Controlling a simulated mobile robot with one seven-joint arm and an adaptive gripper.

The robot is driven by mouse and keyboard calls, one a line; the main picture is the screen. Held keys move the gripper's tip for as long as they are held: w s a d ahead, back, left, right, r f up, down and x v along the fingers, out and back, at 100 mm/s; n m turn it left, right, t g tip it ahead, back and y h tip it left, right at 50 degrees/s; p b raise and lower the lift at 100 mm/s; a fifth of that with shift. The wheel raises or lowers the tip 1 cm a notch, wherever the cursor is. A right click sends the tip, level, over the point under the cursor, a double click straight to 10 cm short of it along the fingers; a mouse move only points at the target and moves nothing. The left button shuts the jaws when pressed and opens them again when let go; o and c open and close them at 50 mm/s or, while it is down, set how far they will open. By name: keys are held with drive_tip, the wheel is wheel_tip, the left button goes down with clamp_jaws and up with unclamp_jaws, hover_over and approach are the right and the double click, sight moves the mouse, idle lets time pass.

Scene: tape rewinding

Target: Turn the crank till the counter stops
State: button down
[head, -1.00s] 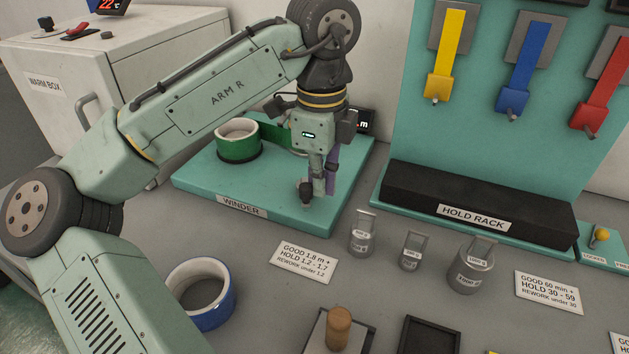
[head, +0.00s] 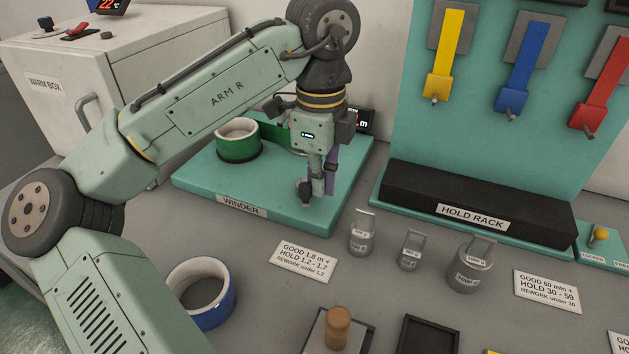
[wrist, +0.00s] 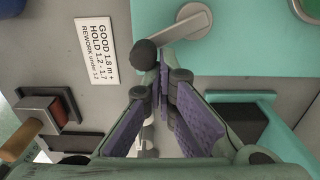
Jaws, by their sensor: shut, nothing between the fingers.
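The turquoise winder (head: 200,178) stands at the back of the bench, with a green tape roll (head: 238,145) on its left side. Its crank shows in the wrist view as a grey arm (wrist: 183,32) with a dark round knob (wrist: 144,53). My gripper (head: 322,190) is low over the front right of the winder, fingers pointing down. In the wrist view my gripper (wrist: 160,85) is shut and empty, its fingertips beside the knob; I cannot tell whether they touch it. The counter (head: 364,121) is mostly hidden behind my gripper; only an "m" shows.
A blue-rimmed roll (head: 203,290), several metal weights (head: 362,235) and a wooden-handled stamp (head: 338,328) stand in front. A hold rack (head: 480,208) with hanging coloured strips is at right. A white warm box (head: 150,60) is behind at left.

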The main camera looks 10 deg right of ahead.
drive_tip(key=shift+w+r+p, duration=0.1)
drive_tip(key=shift+w+p, duration=0.1)
drive_tip(key=shift+p, duration=0.15)
drive_tip(key=shift+d+r+p, duration=0.1)
drive_tip(key=shift+r+p, duration=0.35)
drive_tip(key=shift+p, duration=0.05)
wheel_tip(320, 180, up, 9)
drive_tip(key=p, duration=0.6)
drive_tip(key=shift+s+f, duration=0.1)
idle(0.4)
